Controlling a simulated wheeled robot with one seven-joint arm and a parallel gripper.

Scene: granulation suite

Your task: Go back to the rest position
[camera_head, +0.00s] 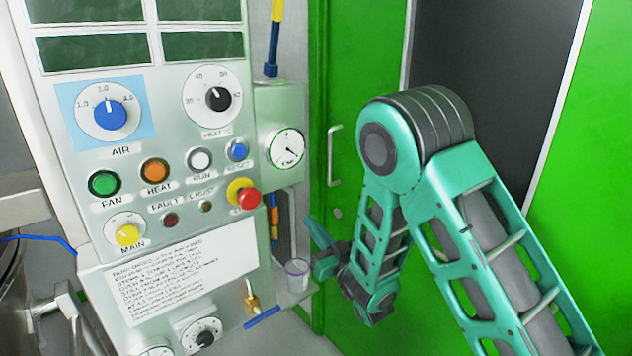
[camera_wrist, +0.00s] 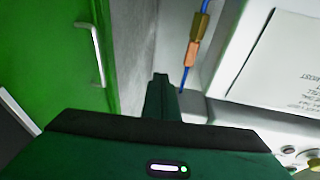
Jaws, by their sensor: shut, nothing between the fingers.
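My gripper (camera_head: 318,247) is at the end of my bent teal arm in the head view, to the right of the control panel (camera_head: 150,190) and near the small shelf at its side. In the wrist view my gripper (camera_wrist: 161,82) shows its fingers together, with nothing between them. It points toward the gap between the green door and the panel's side. A small clear cup (camera_head: 297,274) stands on the shelf close to the gripper; I cannot tell from this view how far apart they are.
A green door (camera_head: 352,150) with a metal handle (camera_head: 333,155) stands behind my arm. A pressure gauge (camera_head: 285,148) and a red emergency button (camera_head: 248,199) stick out from the panel. Steel pipework (camera_head: 55,305) is at the left.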

